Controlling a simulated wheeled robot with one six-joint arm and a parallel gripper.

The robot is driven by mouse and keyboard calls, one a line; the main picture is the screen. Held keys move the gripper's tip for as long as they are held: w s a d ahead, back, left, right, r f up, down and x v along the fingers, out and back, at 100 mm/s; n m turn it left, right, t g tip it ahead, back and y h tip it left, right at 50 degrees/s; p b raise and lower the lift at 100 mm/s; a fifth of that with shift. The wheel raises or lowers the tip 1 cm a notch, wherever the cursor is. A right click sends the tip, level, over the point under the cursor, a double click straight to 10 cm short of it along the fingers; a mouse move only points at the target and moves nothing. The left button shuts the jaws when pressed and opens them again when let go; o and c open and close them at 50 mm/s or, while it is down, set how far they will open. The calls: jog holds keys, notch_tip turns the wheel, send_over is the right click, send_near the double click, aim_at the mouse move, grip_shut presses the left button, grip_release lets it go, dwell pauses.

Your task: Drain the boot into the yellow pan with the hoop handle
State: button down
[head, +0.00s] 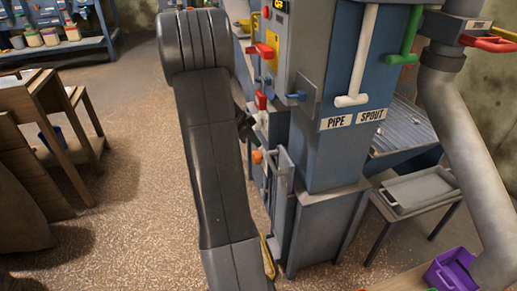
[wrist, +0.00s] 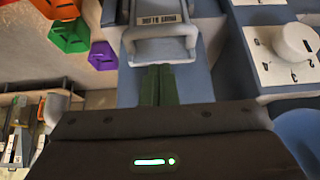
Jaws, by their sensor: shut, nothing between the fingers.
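The elevator's grey boot (head: 325,232) stands on the floor below the blue casing in the head view. A grey framed part with a handle-like bar and a small label (wrist: 160,19) is ahead of my gripper in the wrist view; I cannot read the label surely. My gripper (wrist: 159,70) has its green fingers shut and empty, with the tips close below that part; I cannot tell whether they touch it. In the head view my arm mostly hides the gripper. A thin yellow edge (head: 268,256) shows low beside my arm; I cannot tell whether it is the pan.
An orange-knobbed lever (head: 258,157) and a red handle (head: 262,51) are on the machine's left side. A grey tray (head: 418,188) stands on a stand at right, near a purple bin (head: 451,270). A white dial (wrist: 297,42) is at right in the wrist view. The left floor is open.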

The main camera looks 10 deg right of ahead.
aim_at(269, 156)
jog(key=x, duration=0.9)
jog(key=shift+d+f, duration=0.25)
notch_tip(269, 156, down, 9)
jog(key=b, duration=1.1)
jog(key=shift+s, duration=0.2)
jog(key=shift+r, duration=0.1)
